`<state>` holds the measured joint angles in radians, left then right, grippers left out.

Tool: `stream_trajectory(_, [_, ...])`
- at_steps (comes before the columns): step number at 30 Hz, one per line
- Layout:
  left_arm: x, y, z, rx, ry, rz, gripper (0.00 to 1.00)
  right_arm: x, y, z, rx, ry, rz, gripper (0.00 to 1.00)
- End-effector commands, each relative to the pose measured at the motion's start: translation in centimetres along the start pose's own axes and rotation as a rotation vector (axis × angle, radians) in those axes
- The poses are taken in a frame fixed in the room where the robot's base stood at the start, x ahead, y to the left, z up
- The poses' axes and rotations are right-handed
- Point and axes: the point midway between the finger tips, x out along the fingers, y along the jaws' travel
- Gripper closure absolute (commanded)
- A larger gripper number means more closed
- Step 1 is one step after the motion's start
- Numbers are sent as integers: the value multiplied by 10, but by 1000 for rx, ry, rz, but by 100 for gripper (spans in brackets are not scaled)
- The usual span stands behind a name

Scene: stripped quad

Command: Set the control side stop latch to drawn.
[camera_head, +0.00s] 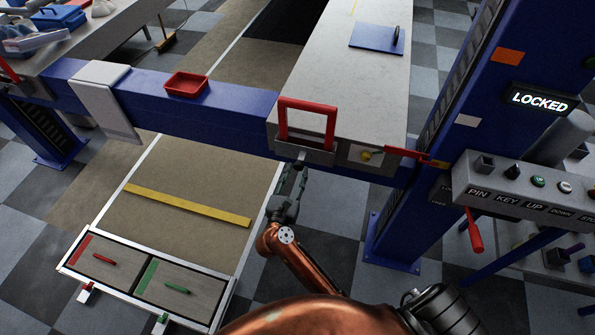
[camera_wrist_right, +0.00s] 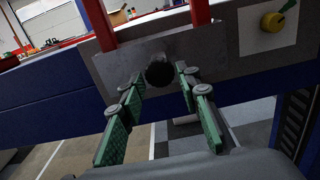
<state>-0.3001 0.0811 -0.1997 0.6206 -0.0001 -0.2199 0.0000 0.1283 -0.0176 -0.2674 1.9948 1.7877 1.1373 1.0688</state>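A dark round knob (camera_wrist_right: 160,71), which looks like the stop latch, sticks out of a grey metal plate (camera_head: 318,155) below a red handle frame (camera_head: 308,103) on the end of the grey platform. In the head view the knob (camera_head: 301,158) shows small above my right gripper (camera_head: 291,174). In the right wrist view, the two green-padded fingers of my right gripper (camera_wrist_right: 160,78) are apart, with the knob between and just beyond their tips. I cannot tell whether they touch it. My left gripper is not in view.
A yellow knob (camera_head: 365,155) and a red lever (camera_head: 407,152) sit right of the plate. A control box (camera_head: 520,190) and a lit LOCKED sign (camera_head: 539,101) are at the blue post. A red tray (camera_head: 186,84) rests on the blue beam (camera_head: 235,97).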

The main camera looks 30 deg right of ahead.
Motion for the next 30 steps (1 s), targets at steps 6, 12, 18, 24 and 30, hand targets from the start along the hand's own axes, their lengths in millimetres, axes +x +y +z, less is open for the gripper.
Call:
stream_trajectory(6, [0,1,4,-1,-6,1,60,1,0,2,1,-4,-1,57])
stream_trajectory(12, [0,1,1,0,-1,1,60,2,0,3,2,-5,0,57])
stream_trajectory(18, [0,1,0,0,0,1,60,2,0,24,7,-6,0,57])
stream_trajectory(24, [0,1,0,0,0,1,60,1,0,63,7,-5,-1,57])
stream_trajectory(30, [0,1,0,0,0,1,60,1,-1,92,5,-4,-1,57])
